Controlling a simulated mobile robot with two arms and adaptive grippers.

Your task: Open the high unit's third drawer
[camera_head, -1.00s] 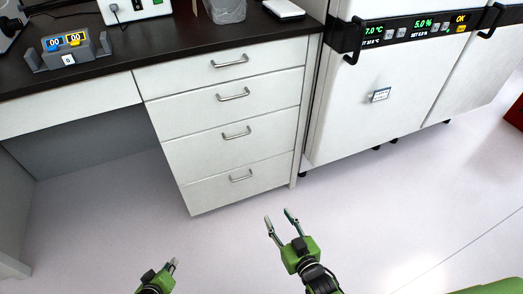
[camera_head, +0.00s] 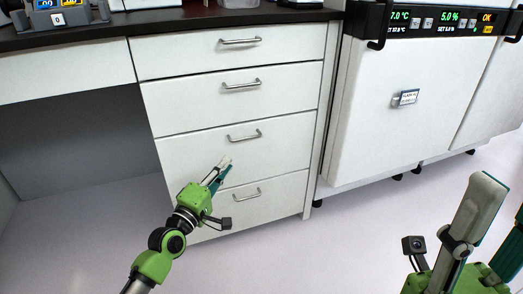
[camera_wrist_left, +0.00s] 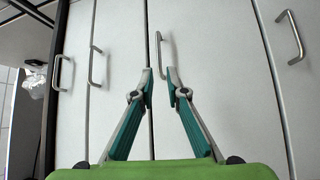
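The high unit is the white drawer cabinet under the dark worktop. Its third drawer (camera_head: 285,155) from the top is shut, with a metal bar handle (camera_head: 243,136). My left gripper (camera_head: 224,166) is in front of this drawer, a little below and left of the handle in the head view. In the left wrist view the drawers appear turned on their side. There the left fingers (camera_wrist_left: 160,73) are apart and empty, with the third drawer's handle (camera_wrist_left: 160,50) just beyond the tips. My right gripper (camera_head: 504,205) is at the lower right, fingers apart, partly cut off by the frame.
The other drawers, such as the bottom one (camera_head: 285,195), are shut. A white incubator (camera_head: 365,135) with a display stands to the right. Open knee space (camera_head: 80,150) lies left of the drawers. The floor in front is clear.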

